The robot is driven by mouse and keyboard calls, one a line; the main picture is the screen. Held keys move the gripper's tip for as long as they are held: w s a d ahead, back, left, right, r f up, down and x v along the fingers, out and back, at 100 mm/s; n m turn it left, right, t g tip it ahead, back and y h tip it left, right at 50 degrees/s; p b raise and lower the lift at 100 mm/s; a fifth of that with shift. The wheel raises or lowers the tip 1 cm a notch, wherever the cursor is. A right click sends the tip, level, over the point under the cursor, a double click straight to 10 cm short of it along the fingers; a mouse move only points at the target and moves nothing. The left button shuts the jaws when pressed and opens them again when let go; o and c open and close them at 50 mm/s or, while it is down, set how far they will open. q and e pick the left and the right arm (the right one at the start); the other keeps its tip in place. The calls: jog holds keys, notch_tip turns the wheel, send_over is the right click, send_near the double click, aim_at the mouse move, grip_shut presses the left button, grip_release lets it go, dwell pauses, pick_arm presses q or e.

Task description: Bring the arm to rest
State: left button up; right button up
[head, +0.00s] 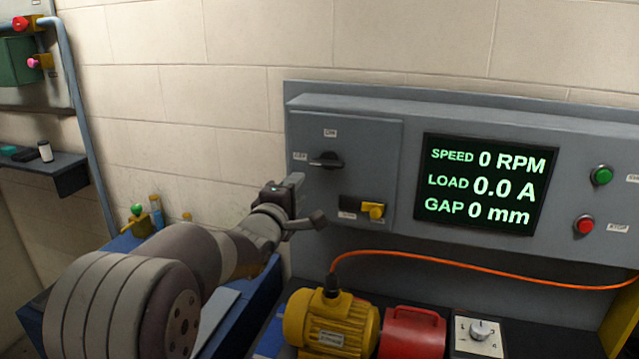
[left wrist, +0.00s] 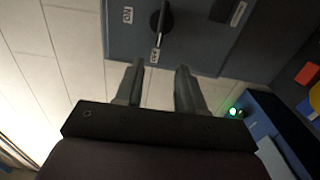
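My left arm reaches in from the left in the head view. Its gripper (head: 307,201) is in front of the grey control panel (head: 365,155), near its left edge. In the left wrist view the two fingers (left wrist: 160,88) stand apart with nothing between them. The black rotary switch (head: 326,160) is just beyond the fingertips, clear of them, its handle lying level toward the left label. It also shows in the left wrist view (left wrist: 160,18). My right gripper is in neither view.
The display (head: 485,186) reads 0 RPM, 0.0 A and 0 mm. A yellow part (head: 373,210) sits below the switch. A yellow motor (head: 330,322), a red cover (head: 412,332) and a dial box (head: 479,334) stand below the panel. An orange cable (head: 440,257) crosses the front.

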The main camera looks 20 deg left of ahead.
pick_arm(q)
jog(key=s+f+m+g+y, duration=0.1)
jog(key=s+f+m+g, duration=0.45)
jog(key=f, duration=0.45)
jog(key=s+f+m+g+y, duration=0.1)
jog(key=s+f+m+g, duration=0.4)
jog(key=f, duration=0.4)
jog(key=s+d+f+m+g, duration=0.1)
jog(key=s+f+m+g, duration=0.1)
jog(key=s, duration=0.4)
jog(key=s+d+f+m+g+h, duration=0.1)
jog(key=s+d+f+m+g, duration=0.1)
jog(key=s, duration=0.5)
jog(key=s+d+f+m+g, duration=0.2)
jog(key=s+f+m, duration=0.1)
jog(key=s, duration=0.4)
jog(key=shift+s+f, duration=0.2)
jog(key=shift+f, duration=0.4)
jog(key=shift+d+m, duration=0.1)
jog(key=shift+m, duration=0.15)
